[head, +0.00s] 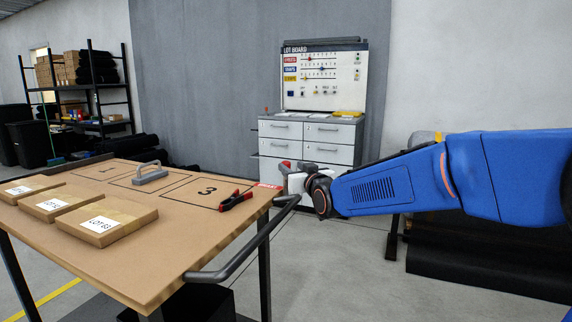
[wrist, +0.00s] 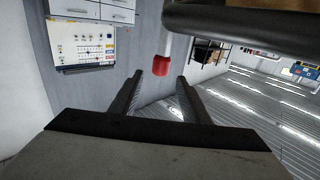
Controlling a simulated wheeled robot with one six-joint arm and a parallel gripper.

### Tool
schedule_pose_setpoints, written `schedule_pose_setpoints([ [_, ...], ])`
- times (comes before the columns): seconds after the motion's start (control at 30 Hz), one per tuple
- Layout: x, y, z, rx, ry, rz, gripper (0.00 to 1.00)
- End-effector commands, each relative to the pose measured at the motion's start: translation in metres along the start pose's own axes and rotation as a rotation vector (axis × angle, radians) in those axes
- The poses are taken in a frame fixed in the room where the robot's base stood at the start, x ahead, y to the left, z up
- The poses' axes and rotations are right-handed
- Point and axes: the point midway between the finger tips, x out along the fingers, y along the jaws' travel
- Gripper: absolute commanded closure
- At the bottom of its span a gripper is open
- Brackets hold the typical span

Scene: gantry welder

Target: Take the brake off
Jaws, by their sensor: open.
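A red end, probably the same grip, shows in the head view (head: 285,164) beside my gripper. My gripper (wrist: 160,77) is open, with nothing between its jaws. In the head view my gripper (head: 286,180) is at the table's right corner, partly hidden by its own wrist. A dark push handle (head: 245,250) runs along the table's near right side; it also crosses the top of the wrist view (wrist: 250,22).
The wooden table (head: 150,250) bears lot boxes (head: 105,222), a grey handle-shaped part (head: 149,174) and a red-black clamp (head: 235,200). A drawer cabinet (head: 325,135) with a lot board (head: 325,75) stands behind. Open floor shows between table and cabinet.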

Motion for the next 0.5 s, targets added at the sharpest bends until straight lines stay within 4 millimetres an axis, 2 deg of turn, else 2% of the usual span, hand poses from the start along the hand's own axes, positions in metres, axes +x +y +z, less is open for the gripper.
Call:
schedule_pose_setpoints([
  [0.1, 0.02, 0.0, 0.001, 0.0, -0.001, 0.0, 0.58],
  [0.3, 0.047, 0.0, 0.001, 0.0, 0.0, 0.0, 0.58],
  [0.5, 0.061, 0.0, 0.0, 0.0, 0.0, 0.0, 0.58],
])
